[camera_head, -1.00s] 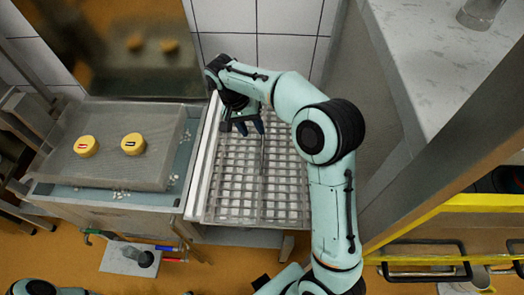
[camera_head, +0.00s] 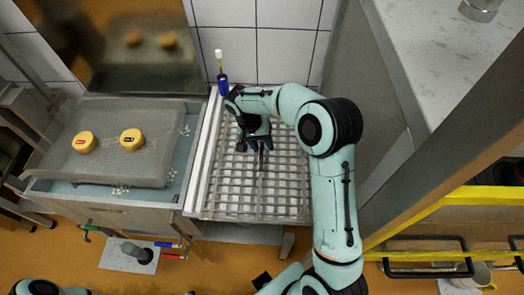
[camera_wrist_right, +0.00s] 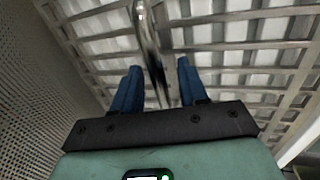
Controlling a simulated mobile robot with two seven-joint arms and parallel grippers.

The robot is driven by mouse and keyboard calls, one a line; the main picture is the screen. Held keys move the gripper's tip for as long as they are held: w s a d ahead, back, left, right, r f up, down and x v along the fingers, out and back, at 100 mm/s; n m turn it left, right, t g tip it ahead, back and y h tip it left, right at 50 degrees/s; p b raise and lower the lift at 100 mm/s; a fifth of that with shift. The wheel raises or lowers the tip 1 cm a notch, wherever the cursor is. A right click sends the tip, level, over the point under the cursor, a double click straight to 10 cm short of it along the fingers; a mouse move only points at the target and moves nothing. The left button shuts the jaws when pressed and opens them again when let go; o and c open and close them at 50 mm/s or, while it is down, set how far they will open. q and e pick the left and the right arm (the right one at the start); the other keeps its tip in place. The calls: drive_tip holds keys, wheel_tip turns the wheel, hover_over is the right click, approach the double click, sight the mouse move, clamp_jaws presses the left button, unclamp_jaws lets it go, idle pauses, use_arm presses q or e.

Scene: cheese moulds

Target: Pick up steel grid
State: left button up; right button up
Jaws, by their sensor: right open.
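The steel grid (camera_head: 232,186) is a lattice of metal bars lying over the pale, slatted-looking surface in the middle of the head view. My right gripper (camera_head: 259,147) is over the grid's back half, fingers pointing down. In the right wrist view, the blue fingers (camera_wrist_right: 158,70) are open, with a shiny curved metal bar (camera_wrist_right: 148,38) showing between them. I cannot tell whether either finger touches this bar. The grid bars (camera_wrist_right: 225,45) spread out beyond the fingers. My right forearm hides part of the grid's right side. My left gripper is out of view.
A grey basin (camera_head: 95,198) with a mesh-like tray (camera_head: 78,165) and two yellow cheese-like rounds (camera_head: 131,139) stands left. A blue cup-like holder (camera_head: 222,84) is at the back. A grey cabinet wall (camera_head: 362,70) bounds the right.

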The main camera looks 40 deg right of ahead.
clamp_jaws()
drive_tip(key=shift+w+r, duration=0.1)
drive_tip(key=shift+r, duration=0.05)
idle(1.2)
